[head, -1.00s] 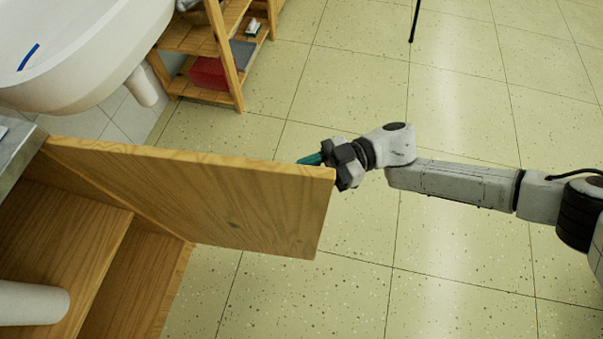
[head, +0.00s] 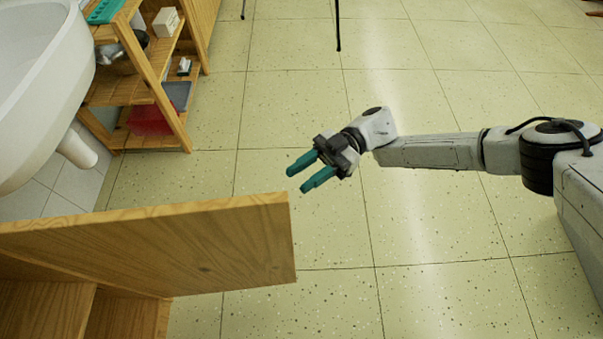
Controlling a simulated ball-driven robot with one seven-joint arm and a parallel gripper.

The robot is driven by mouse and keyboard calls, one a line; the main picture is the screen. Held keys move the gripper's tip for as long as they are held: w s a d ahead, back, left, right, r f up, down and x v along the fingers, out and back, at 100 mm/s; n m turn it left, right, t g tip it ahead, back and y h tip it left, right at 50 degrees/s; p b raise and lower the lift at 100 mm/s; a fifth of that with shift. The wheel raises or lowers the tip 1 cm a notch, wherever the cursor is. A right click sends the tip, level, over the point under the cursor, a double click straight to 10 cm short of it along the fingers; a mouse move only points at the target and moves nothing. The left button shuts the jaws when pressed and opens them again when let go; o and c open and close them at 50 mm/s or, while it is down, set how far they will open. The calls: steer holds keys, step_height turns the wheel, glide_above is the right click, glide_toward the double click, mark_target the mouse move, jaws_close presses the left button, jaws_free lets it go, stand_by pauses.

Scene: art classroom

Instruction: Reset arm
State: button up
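My gripper (head: 304,174) is in the middle of the head view, at the end of my outstretched arm. Its two teal fingers are spread apart with nothing between them. It points left and is over the floor, just beyond the free end of an open wooden cabinet door (head: 170,243). A gap shows between the fingers and the door in the picture.
The open cabinet (head: 45,312) is at the lower left. A white sink (head: 35,85) is at the upper left. Behind it, a wooden shelf (head: 160,90) holds a red box (head: 152,119) and other items. Tiled floor (head: 440,235) around my arm is clear.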

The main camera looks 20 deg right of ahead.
stand_by(0.3)
steer(key=s+d+f+m+t+h, duration=0.6)
steer(key=f+m+h, duration=0.2)
steer(key=f+m, duration=0.15)
steer(key=s+d+f+m+t+h, duration=0.6)
steer(key=s+f+m+h, duration=0.15)
steer(key=f, duration=0.35)
steer(key=s+r+m+g+h, duration=0.2)
steer(key=s+r+m+g, duration=0.2)
steer(key=s+r+g, duration=0.45)
step_height(320, 180, up, 22)
steer(key=t+p, duration=0.2)
steer(key=p, duration=2)
steer(key=shift+d+r, duration=0.2)
steer(key=shift+r, duration=0.05)
steer(key=shift+s+d, duration=0.1)
